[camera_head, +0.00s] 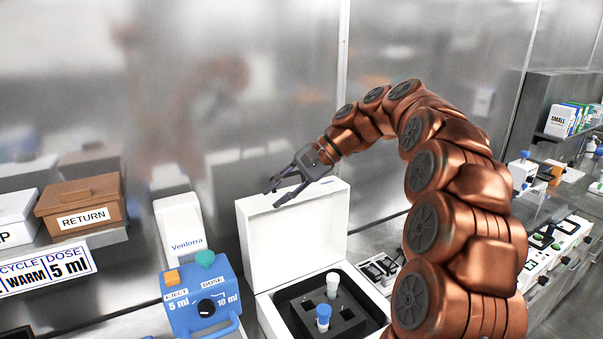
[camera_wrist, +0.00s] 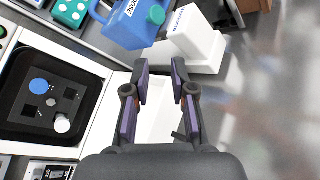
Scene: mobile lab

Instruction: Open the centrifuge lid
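The centrifuge is a white box (camera_head: 268,315) with a black well holding a blue-capped tube (camera_head: 323,312) and a white-capped tube (camera_head: 332,284). Its white lid (camera_head: 290,235) stands raised at the back, so the well is uncovered. My gripper (camera_head: 273,196) is above the lid's top edge at its left part, with the fingers apart and nothing between them. In the wrist view my gripper (camera_wrist: 161,70) also shows spread fingers, with part of the white lid (camera_wrist: 155,122) behind them. That view shows the blue cap (camera_wrist: 38,86) and white cap (camera_wrist: 61,123) in the open well. Contact with the lid cannot be told.
A blue dispenser (camera_head: 205,295) stands left of the centrifuge, with a white Venlorra box (camera_head: 181,230) behind it. A brown RETURN box (camera_head: 82,212) is farther left. A metal wall (camera_head: 265,90) rises behind. Control panels (camera_head: 548,250) and other equipment lie at right.

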